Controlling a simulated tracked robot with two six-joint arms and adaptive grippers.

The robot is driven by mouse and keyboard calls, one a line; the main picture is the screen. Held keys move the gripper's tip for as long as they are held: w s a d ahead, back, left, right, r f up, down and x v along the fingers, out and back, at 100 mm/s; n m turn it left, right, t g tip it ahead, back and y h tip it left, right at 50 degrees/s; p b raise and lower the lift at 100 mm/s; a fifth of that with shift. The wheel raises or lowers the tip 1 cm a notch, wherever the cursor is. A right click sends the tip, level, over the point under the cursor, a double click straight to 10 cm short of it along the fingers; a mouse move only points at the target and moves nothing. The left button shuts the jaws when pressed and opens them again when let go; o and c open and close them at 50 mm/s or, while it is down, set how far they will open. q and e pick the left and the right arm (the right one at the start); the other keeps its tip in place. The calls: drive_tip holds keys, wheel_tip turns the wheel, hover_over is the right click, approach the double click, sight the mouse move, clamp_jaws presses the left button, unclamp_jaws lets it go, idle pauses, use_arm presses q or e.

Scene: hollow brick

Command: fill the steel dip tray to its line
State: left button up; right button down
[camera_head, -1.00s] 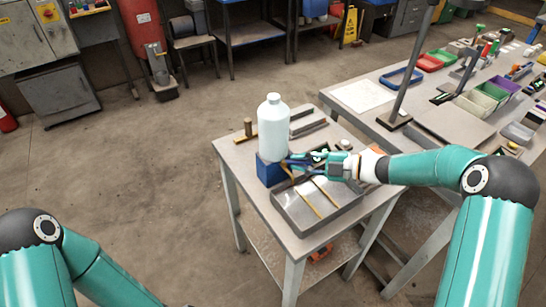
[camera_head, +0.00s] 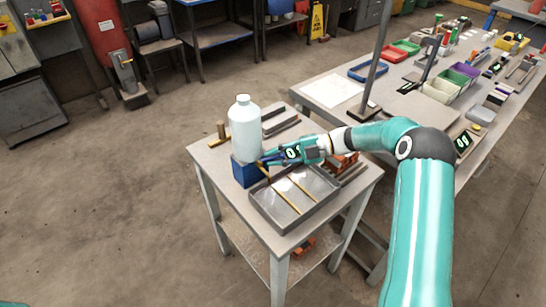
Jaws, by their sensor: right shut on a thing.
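The steel dip tray (camera_head: 258,208) lies on a small grey table, with two thin brass-coloured strips (camera_head: 283,200) across it. Its fill line and any liquid cannot be made out. My right gripper (camera_head: 268,159) reaches in from the right, low at the bottle's foot, above the tray's far edge. It is shut on a small part there, mostly hidden by the fingers. My left gripper is out of view.
A short brass-coloured post (camera_head: 221,131) stands left of the bottle, and dark bars (camera_head: 281,121) lie behind it. Brick pieces (camera_head: 342,163) are right of the gripper. A long bench (camera_head: 410,104) with bins and a metal post is at the right. Floor at left is clear.

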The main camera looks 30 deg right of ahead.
drive_tip(key=shift+f, duration=0.15)
drive_tip(key=c, duration=1.2)
unclamp_jaws()
drive_tip(key=shift+w, duration=0.2)
drive_tip(key=shift+s, duration=0.1)
drive_tip(key=shift+d, duration=0.1)
drive_tip(key=v, duration=1.1)
drive_tip(key=shift+d, duration=0.35)
drive_tip(key=shift+s, duration=0.15)
